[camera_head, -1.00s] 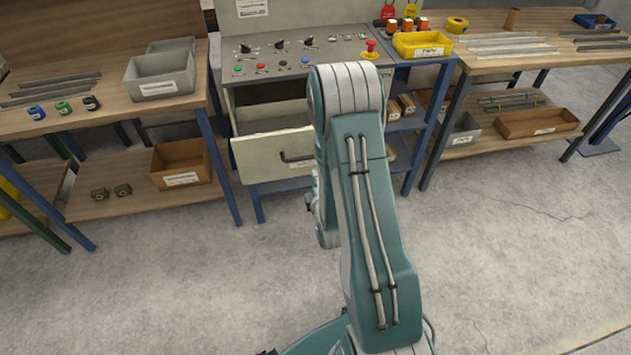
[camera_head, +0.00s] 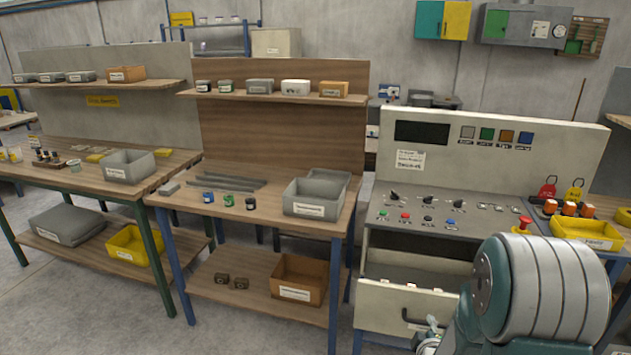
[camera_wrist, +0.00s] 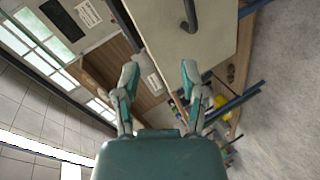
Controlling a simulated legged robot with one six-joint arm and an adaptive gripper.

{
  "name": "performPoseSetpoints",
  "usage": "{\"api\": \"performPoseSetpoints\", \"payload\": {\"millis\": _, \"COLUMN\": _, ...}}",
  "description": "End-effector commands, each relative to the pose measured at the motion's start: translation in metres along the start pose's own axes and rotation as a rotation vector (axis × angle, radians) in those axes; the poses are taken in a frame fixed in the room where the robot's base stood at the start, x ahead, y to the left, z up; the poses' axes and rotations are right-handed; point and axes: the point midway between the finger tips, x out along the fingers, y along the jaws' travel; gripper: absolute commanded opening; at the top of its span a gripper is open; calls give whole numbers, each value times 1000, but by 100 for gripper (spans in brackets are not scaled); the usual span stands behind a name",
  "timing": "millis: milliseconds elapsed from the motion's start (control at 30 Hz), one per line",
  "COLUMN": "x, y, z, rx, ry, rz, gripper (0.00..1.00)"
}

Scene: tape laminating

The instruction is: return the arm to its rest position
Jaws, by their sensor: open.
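My gripper (camera_wrist: 158,85) is open and empty in the wrist view, its two fingers spread apart. Beyond the fingers is the cream drawer front (camera_wrist: 205,25) with a dark handle. In the head view my arm is at the lower right, in front of the control console (camera_head: 455,225). The console's open drawer (camera_head: 410,312) is partly behind my arm. Only a small part of the gripper end shows there, low beside the arm.
Another bench (camera_head: 70,180) is further left. A yellow bin (camera_head: 585,232) stands at the right. Grey floor (camera_head: 130,315) is clear in front of the benches.

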Motion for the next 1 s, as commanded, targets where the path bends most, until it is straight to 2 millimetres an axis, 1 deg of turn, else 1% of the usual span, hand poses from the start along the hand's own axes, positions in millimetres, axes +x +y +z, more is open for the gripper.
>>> {"api": "performPoseSetpoints", "payload": {"millis": 33, "x": -7, "y": 13, "z": -10, "rx": 44, "ry": 3, "rz": -20, "gripper": 54}}
{"api": "performPoseSetpoints", "payload": {"millis": 100, "x": -16, "y": 24, "z": -21, "rx": 112, "ry": -3, "rz": -61, "gripper": 54}}
{"api": "performPoseSetpoints", "payload": {"millis": 267, "x": -45, "y": 45, "z": -44, "rx": 266, "ry": -28, "rz": -155, "gripper": 54}}
{"api": "performPoseSetpoints", "payload": {"millis": 467, "x": -94, "y": 66, "z": -67, "rx": 452, "ry": -83, "rz": -266, "gripper": 54}}
{"api": "performPoseSetpoints", "payload": {"millis": 567, "x": -122, "y": 73, "z": -76, "rx": 544, "ry": -121, "rz": -319, "gripper": 54}}
{"api": "performPoseSetpoints", "payload": {"millis": 733, "x": -177, "y": 81, "z": -87, "rx": 695, "ry": -198, "rz": -400, "gripper": 54}}
{"api": "performPoseSetpoints", "payload": {"millis": 867, "x": -222, "y": 83, "z": -91, "rx": 806, "ry": -268, "rz": -455, "gripper": 54}}
{"api": "performPoseSetpoints", "payload": {"millis": 900, "x": -237, "y": 83, "z": -92, "rx": 838, "ry": -291, "rz": -471, "gripper": 54}}
{"api": "performPoseSetpoints", "payload": {"millis": 967, "x": -259, "y": 82, "z": -91, "rx": 887, "ry": -328, "rz": -493, "gripper": 54}}
{"api": "performPoseSetpoints", "payload": {"millis": 1000, "x": -273, "y": 80, "z": -90, "rx": 918, "ry": -354, "rz": -507, "gripper": 54}}
